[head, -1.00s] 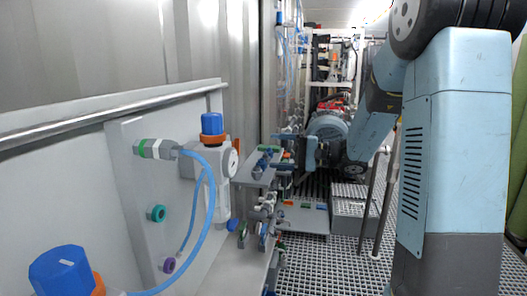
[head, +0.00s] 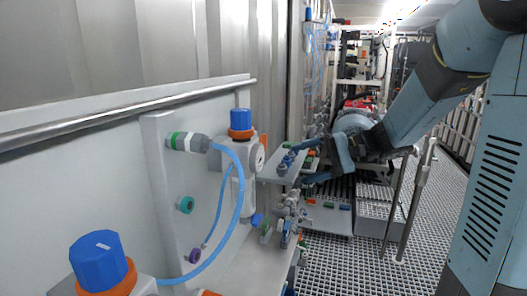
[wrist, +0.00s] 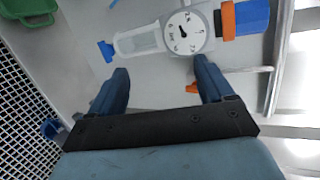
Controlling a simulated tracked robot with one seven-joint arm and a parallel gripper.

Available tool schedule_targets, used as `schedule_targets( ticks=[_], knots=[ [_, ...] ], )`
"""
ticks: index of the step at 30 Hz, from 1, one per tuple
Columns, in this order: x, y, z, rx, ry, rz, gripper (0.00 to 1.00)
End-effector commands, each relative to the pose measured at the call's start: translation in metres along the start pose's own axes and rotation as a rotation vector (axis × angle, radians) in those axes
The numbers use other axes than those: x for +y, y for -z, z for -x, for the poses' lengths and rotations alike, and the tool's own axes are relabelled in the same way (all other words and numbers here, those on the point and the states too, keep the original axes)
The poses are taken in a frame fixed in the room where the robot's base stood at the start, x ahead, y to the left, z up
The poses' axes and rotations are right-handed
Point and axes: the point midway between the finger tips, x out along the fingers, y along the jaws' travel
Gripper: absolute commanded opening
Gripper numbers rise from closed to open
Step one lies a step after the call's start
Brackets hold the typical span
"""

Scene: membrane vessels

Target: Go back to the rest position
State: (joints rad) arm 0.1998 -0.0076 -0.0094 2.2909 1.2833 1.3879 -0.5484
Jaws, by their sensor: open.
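My gripper (head: 302,165) reaches in from the right in the head view, beside a small grey shelf on the wall side. It also shows in the wrist view (wrist: 160,67), with two blue fingers spread wide and nothing between them. Beyond the fingertips in the wrist view is a grey regulator with a round dial gauge (wrist: 186,32), an orange collar (wrist: 228,20) and a blue knob (wrist: 251,16). I see no contact between the fingers and the regulator.
A panel (head: 160,215) on the left carries a blue-capped regulator (head: 240,155) and a looping blue hose (head: 238,200). The small shelf (head: 280,172) holds several fittings. Metal posts (head: 415,200) stand on the right. Grated floor (head: 400,270) lies open in front of them.

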Motion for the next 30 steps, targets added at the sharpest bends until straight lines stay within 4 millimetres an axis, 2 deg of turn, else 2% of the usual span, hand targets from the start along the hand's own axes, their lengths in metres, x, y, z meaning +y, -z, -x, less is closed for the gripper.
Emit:
schedule_targets(
  ticks=[1, 3, 8, 12, 21, 30],
  knots=[
    [0.001, -0.017, 0.0, -0.009, -0.064, 0.021, 0.81],
    [0.008, -0.037, 0.001, -0.019, -0.157, 0.042, 0.81],
    [0.025, -0.077, 0.01, -0.013, -0.364, 0.101, 0.81],
    [0.04, -0.104, 0.025, 0.021, -0.54, 0.166, 0.81],
    [0.064, -0.144, 0.072, 0.173, -0.877, 0.343, 0.81],
    [0.069, -0.162, 0.119, 0.363, -1.1, 0.521, 0.81]
  ],
)
